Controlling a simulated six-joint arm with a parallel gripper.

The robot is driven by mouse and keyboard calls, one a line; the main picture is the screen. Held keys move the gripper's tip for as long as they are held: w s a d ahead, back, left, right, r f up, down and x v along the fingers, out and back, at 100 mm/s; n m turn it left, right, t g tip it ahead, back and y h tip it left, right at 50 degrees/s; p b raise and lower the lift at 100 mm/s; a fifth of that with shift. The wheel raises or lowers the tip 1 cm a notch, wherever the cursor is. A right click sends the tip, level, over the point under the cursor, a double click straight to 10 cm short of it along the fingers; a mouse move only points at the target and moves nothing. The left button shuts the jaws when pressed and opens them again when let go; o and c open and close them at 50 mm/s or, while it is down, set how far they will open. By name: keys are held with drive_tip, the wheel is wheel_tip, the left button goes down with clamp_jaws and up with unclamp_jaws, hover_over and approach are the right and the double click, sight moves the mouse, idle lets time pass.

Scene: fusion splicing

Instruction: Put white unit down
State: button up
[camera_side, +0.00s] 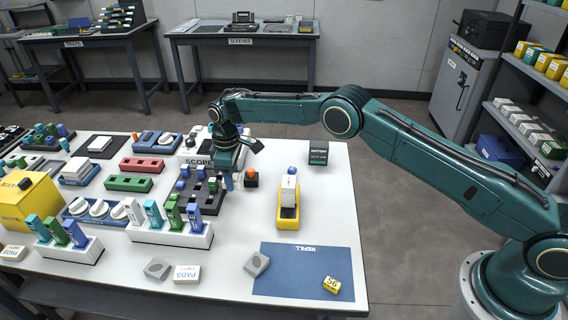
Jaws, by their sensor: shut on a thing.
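My gripper (228,178) points down over the right edge of a dark rack (207,206) that holds several small blue-topped units. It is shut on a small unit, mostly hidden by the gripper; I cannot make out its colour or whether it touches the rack. A white unit (289,186) with a blue top stands upright in a yellow holder (288,218), to the right of my gripper and apart from it.
A black block with an orange top (251,178) stands close right of my gripper. A dark box (319,152) is at the back right. White racks with coloured units (170,236) stand in front left. The blue mat (285,270) is mostly bare, with a yellow block (331,285).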

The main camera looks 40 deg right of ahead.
sight(235, 196)
drive_tip(key=shift+f, duration=0.1)
drive_tip(key=shift+f, duration=2.05)
drive_tip(key=o, duration=1)
drive_tip(key=shift+f, duration=0.15)
wheel_tip(235, 196, up, 12)
drive_tip(key=shift+f, duration=0.25)
drive_tip(key=shift+r, duration=0.45)
